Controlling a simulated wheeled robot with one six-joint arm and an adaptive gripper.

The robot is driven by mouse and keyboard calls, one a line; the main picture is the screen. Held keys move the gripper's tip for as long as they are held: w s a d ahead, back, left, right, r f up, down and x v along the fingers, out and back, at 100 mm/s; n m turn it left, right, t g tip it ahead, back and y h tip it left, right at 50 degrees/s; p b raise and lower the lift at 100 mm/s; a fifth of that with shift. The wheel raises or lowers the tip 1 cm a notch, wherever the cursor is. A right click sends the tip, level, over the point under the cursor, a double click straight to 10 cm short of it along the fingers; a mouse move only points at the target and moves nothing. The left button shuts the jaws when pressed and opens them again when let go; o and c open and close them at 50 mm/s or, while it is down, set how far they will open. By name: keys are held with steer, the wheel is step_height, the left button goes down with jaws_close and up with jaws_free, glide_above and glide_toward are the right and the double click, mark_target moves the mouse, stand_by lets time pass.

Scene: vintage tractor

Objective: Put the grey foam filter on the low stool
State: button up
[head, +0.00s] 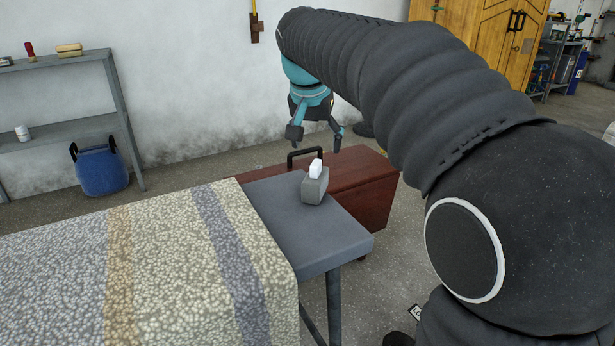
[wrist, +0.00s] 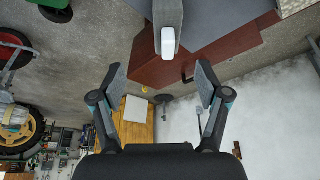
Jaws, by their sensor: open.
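A grey block with a white piece on top (head: 314,187), which seems to be the grey foam filter, stands upright near the far edge of a blue-grey table (head: 300,235). It also shows at the top of the wrist view (wrist: 168,14), its white piece toward my gripper. My gripper (head: 316,137) is open and empty, pointing down, above and beyond the block in the head view. In the wrist view the fingers (wrist: 161,75) are spread wide with nothing between them. I cannot make out a low stool in either view.
A red-brown chest (head: 355,190) with a black handle stands on the floor behind the table. A patterned cloth (head: 150,260) covers the table's left part. A grey shelf (head: 60,131) and a blue tub (head: 101,171) are at left. A wooden cabinet (head: 485,30) stands at the back.

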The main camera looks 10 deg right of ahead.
mark_target(317, 165)
steer(key=x, duration=0.4)
steer(key=w+x, duration=0.1)
steer(key=x, duration=0.3)
steer(key=shift+w+a+f+b, duration=0.1)
steer(key=shift+b, duration=0.2)
steer(key=shift+w+x, duration=0.2)
steer(key=shift+x, duration=2.5)
steer(key=shift+a, duration=0.2)
steer(key=c, duration=1.3)
steer(key=shift+r, duration=0.55)
steer(key=shift+c, duration=0.2)
steer(key=r, duration=0.2)
steer(key=d+r, duration=0.1)
steer(key=shift+s+r, duration=0.25)
steer(key=shift+r, duration=0.15)
steer(key=s+d+r, duration=0.5)
steer(key=d+r, duration=0.1)
steer(key=d, duration=0.3)
steer(key=shift+s, duration=0.2)
